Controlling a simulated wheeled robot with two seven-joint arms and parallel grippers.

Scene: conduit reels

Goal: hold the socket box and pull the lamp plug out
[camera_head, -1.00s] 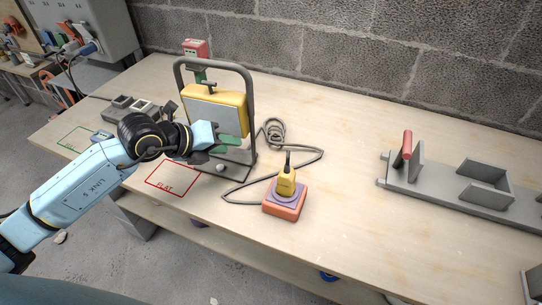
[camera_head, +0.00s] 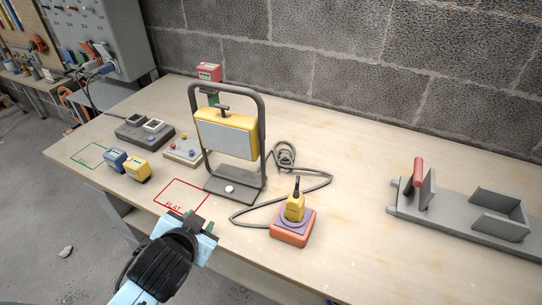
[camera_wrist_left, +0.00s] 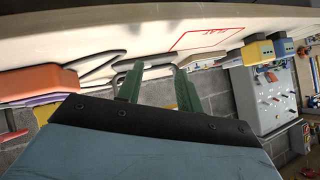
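The socket box (camera_head: 290,232) is an orange-red block with a purple top on the bench, near the front edge. The yellow lamp plug (camera_head: 295,207) stands upright in its top, its dark cable end upward. The cable runs from there towards the yellow work lamp (camera_head: 226,134) in its dark frame. My left gripper (camera_head: 200,221) is at the bench's front edge, left of the socket box and apart from it. In the left wrist view its green fingers (camera_wrist_left: 158,86) are spread with nothing between them; the socket box (camera_wrist_left: 36,80) shows at the left. My right gripper is not in view.
A grey fixture with a red handle (camera_head: 418,172) stands at the right. Blue and yellow blocks (camera_head: 137,171), grey socket units (camera_head: 143,131) and a red box (camera_head: 208,72) are at the left and back.

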